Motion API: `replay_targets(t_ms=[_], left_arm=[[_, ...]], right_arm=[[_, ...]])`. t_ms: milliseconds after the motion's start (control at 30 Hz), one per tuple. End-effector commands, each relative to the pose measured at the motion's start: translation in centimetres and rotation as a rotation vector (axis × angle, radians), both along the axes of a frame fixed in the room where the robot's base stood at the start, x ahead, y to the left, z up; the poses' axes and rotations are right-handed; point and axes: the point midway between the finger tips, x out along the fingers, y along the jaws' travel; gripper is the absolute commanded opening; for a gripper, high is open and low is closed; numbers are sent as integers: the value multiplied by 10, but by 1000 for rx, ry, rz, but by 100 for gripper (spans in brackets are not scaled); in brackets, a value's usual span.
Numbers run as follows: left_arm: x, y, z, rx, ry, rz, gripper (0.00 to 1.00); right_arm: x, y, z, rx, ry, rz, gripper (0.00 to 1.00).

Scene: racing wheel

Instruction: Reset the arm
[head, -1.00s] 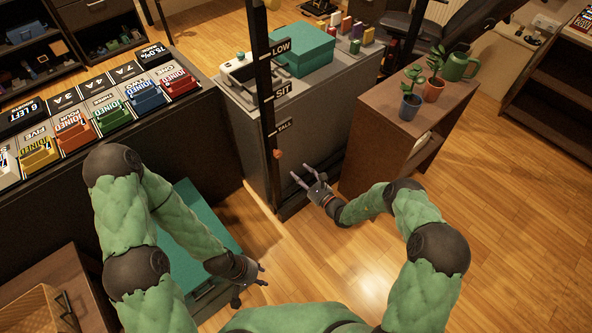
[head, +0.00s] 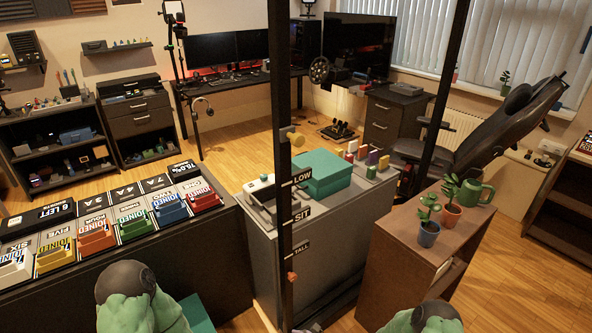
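Neither gripper shows in the head view now. Only a rounded green and dark part of my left arm (head: 138,297) shows at the bottom left, and a similar part of my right arm (head: 428,318) at the bottom right. The lower arms and both grippers are out of frame. A black upright post (head: 282,160) stands in front of the grey cabinet, with labels LOW, SIT and TALL. A yellowish knob (head: 297,139) is on the post above LOW, and a small orange piece (head: 292,277) is below TALL.
A grey cabinet (head: 330,240) carries a teal box (head: 322,172) and small coloured blocks. A brown shelf (head: 400,270) with potted plants and a green watering can (head: 475,194) stands right. A dark counter (head: 190,265) with coloured bins is left. A racing wheel (head: 320,70) is at the back.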

Motion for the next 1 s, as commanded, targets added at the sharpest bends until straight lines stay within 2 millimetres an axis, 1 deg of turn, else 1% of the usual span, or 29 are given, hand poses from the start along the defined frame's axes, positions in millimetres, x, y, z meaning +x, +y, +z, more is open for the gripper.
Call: replay_targets(t_ms=[33, 133, 200, 267, 300, 400, 500, 600, 700, 800, 900, 1000], left_arm=[[0, 0, 3, 0, 0, 0, 40], [0, 0, 6, 0, 0, 0, 40], [0, 0, 8, 0, 0, 0, 40], [0, 0, 10, 0, 0, 0, 40], [0, 0, 11, 0, 0, 0, 40], [0, 0, 14, 0, 0, 0, 40], [0, 0, 17, 0, 0, 0, 40], [0, 0, 20, 0, 0, 0, 40], [0, 0, 23, 0, 0, 0, 40], [0, 0, 25, 0, 0, 0, 40], [0, 0, 27, 0, 0, 0, 40], [0, 0, 27, 0, 0, 0, 40]], right_arm=[[-26, 4, -3, -53, 35, 89, 58], [-79, 3, -13, -176, 85, 268, 58], [-113, -5, -18, -267, 102, 389, 58], [-140, -15, -21, -346, 106, 485, 58], [-156, -22, -22, -399, 101, 548, 58], [-189, -45, -22, -529, 65, 692, 58], [-212, -67, -18, -655, -5, 818, 58], [-224, -86, -11, -769, -108, 921, 58], [-229, -98, 0, -861, -238, 998, 58], [-229, -102, 13, -921, -367, 1043, 58], [-228, -100, 24, -954, -474, 1065, 58], [-227, -97, 31, -967, -542, 1073, 58]])
